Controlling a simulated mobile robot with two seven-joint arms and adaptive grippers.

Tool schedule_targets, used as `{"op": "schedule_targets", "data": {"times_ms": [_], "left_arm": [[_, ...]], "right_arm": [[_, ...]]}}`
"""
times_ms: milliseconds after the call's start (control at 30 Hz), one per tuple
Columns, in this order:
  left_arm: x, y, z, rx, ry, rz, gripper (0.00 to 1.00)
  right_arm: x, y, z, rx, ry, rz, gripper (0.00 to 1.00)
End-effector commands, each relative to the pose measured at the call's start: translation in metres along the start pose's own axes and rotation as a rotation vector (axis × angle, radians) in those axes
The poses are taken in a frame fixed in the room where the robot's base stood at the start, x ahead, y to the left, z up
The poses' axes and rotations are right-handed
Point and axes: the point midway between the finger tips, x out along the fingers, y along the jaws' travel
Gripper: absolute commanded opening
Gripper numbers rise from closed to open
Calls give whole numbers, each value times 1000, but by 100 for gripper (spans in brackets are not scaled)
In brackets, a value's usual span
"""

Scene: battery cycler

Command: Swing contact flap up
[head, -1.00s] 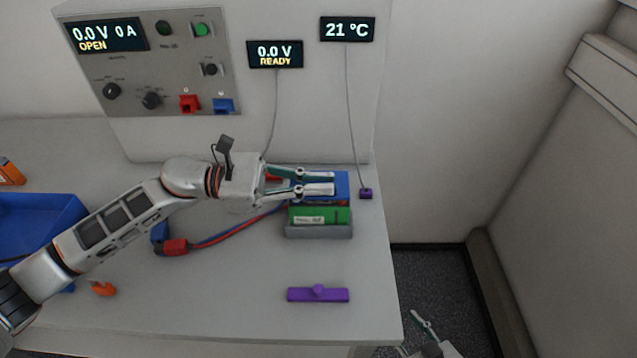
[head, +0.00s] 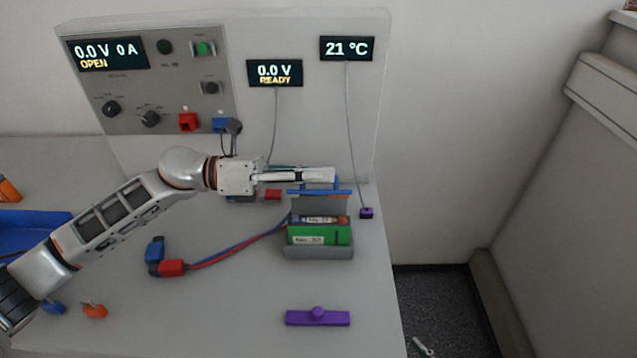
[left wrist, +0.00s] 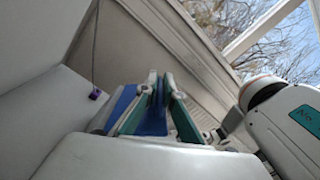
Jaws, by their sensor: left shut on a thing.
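The contact flap (head: 318,205) is a grey plate with a blue edge. It stands raised at the back of the grey battery holder (head: 318,252). My left gripper (head: 328,176) is shut on the flap's blue upper part, above and behind the holder. In the left wrist view the blue part (left wrist: 152,118) sits between the fingers. A green labelled battery (head: 335,236) lies in the holder, with a blue and orange part (head: 340,219) behind it. Only a small tip of my right gripper (head: 422,346) shows at the bottom edge; its jaws cannot be made out.
Red and blue cable plugs (head: 172,267) lie left of the holder. A purple bar with a knob (head: 318,318) lies in front. A blue bin (head: 35,235) stands left.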

Motion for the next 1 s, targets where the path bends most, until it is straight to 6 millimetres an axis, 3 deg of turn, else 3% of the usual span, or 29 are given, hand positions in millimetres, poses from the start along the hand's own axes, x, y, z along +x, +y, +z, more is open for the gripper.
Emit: {"op": "schedule_targets", "data": {"times_ms": [500, 1000], "left_arm": [[-1, 27, 27, -488, -8, 1, 0], [-1, 54, 32, -867, -10, 0, 0]], "right_arm": [[-4, 1, -8, 0, 5, 1, 37], [-5, 2, -11, 0, 7, 1, 37]]}}
